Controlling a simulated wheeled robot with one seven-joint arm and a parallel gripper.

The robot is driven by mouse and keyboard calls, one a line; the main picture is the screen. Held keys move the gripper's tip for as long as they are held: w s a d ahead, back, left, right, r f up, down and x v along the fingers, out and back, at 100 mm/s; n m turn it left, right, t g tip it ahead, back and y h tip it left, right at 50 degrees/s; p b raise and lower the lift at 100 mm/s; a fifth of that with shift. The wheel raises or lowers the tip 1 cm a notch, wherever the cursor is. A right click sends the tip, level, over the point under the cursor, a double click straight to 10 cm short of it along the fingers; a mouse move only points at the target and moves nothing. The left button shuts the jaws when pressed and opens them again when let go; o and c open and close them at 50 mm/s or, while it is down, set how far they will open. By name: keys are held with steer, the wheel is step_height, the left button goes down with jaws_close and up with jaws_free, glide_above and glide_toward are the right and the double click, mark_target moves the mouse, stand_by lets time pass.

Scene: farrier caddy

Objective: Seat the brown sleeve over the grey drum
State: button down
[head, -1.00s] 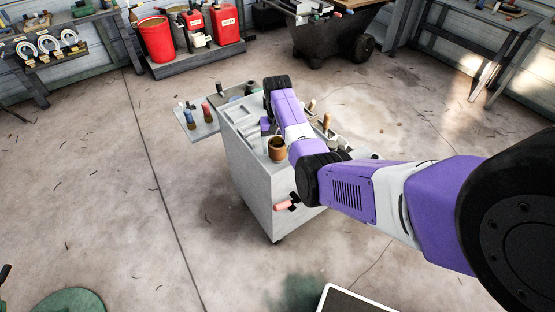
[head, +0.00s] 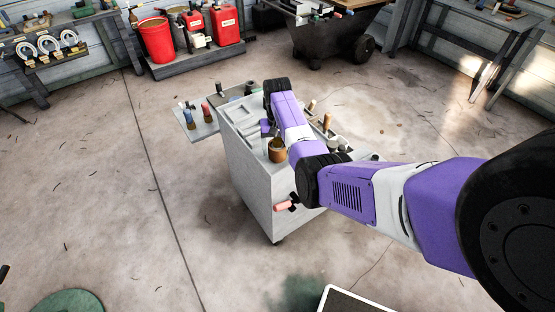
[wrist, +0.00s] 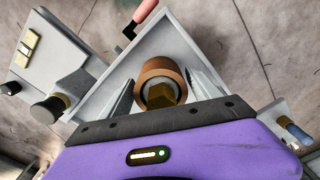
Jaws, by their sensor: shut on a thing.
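The brown sleeve (head: 277,156) is near the front corner of the grey caddy top. In the wrist view the sleeve (wrist: 158,67) shows as a round brown ring between the two fingers of my gripper (wrist: 160,76), which is shut on it. A brass hexagonal piece (wrist: 162,94) stands inside the ring, and the sleeve surrounds it. In the head view my arm hides most of the gripper. Whether the sleeve rests on the caddy top cannot be told.
A dark grey cylinder with a brass end (wrist: 48,108) stands to the left in the wrist view. The caddy (head: 250,185) has a pink-handled tool (head: 284,206) on its front side. A side shelf (head: 190,125) holds blue and red-handled tools. Open floor surrounds the caddy.

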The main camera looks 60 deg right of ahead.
mark_target(278, 140)
steer(key=shift+f+b, duration=0.55)
steer(key=shift+f, duration=0.25)
stand_by(0.7)
steer(key=shift+c, duration=0.3)
jaws_free()
step_height(278, 140, up, 8)
steer(key=shift+f, duration=0.1)
stand_by(0.4)
steer(key=shift+r+p, duration=2.25)
steer(key=shift+p, duration=0.15)
